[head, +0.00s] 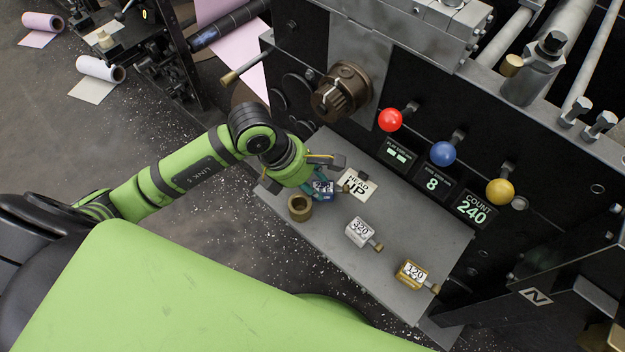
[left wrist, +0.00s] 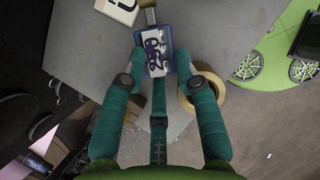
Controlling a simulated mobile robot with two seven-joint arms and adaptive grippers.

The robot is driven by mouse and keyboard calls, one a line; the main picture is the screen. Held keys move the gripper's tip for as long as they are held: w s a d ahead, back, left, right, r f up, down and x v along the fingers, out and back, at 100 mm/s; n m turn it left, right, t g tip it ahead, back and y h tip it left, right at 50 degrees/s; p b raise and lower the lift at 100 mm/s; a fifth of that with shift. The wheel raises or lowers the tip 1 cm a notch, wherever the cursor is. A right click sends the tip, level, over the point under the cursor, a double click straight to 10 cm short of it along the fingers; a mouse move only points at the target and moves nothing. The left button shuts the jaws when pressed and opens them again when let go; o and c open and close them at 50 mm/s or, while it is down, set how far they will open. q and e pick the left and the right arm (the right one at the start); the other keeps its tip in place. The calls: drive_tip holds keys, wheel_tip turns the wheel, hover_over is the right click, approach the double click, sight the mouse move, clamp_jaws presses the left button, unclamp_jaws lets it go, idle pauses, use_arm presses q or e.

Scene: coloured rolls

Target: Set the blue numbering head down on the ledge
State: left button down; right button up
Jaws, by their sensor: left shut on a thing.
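The blue numbering head (head: 323,188) has a white number face. My left gripper (head: 325,178) is shut on it at the far left part of the grey ledge (head: 402,221). In the left wrist view the blue numbering head (left wrist: 154,60) sits between the teal fingers, its stem pointing away. I cannot tell whether its underside touches the ledge. The fingers hide part of it in the head view. My right gripper is not in view.
A tan ring (head: 299,207) stands close beside the gripper. A "HEAD UP" card (head: 357,184) lies behind it. A silver head marked 320 (head: 360,232) and a gold head marked 120 (head: 411,273) lie rightward. The black machine panel with coloured knobs (head: 442,153) borders the ledge.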

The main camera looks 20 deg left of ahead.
use_arm(q)
drive_tip(key=shift+f, duration=0.3)
drive_tip(key=c, duration=0.8)
unclamp_jaws()
drive_tip(key=shift+c, duration=0.2)
drive_tip(key=shift+a+r, duration=0.1)
drive_tip(key=shift+r, duration=0.15)
drive_tip(key=v, duration=1.1)
drive_tip(key=shift+r, duration=0.25)
drive_tip(key=shift+s+a, duration=0.1)
